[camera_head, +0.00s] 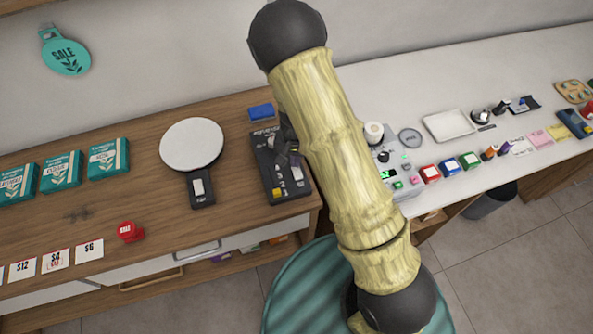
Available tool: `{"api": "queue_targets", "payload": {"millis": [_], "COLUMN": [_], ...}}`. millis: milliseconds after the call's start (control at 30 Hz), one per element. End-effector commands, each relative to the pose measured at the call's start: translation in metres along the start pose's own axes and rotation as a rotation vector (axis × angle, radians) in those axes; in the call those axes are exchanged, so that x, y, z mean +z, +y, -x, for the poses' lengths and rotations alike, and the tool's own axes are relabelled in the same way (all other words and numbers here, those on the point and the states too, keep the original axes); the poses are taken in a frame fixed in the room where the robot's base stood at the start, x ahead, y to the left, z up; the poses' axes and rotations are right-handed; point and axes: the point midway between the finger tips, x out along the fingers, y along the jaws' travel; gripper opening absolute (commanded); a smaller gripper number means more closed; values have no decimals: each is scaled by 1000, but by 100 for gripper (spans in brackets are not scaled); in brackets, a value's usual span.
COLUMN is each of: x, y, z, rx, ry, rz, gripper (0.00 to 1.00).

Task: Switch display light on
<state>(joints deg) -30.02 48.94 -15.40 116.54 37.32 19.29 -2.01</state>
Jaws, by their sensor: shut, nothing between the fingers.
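A round white disc with a black handle-like base (192,146) lies on the wooden counter; it looks like the display light. A white rocker switch (198,187) sits on its black base. The disc shows plain white, and I cannot tell whether it is lit. My gripper (290,155) is partly hidden behind my own arm. Its dark fingers are shut and empty, over or close above a black panel (268,180) to the right of the disc. It is apart from the white switch. I cannot tell whether it touches the panel.
A blue block (261,111) lies behind the panel. Teal boxes (108,158) stand at the left, with price cards (89,250) and a red sale piece (130,231) in front. The white counter (440,85) at the right holds many small items. Bare wood surrounds the disc.

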Motion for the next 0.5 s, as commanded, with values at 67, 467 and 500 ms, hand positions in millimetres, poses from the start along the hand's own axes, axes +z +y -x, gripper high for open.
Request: {"api": "queue_targets", "payload": {"millis": [67,467,500], "x": [0,0,0], "y": [0,0,0], "z": [-2,-6,-7], "rx": [0,0,0], "ry": [0,0,0], "rz": [0,0,0], "gripper": [0,0,0]}}
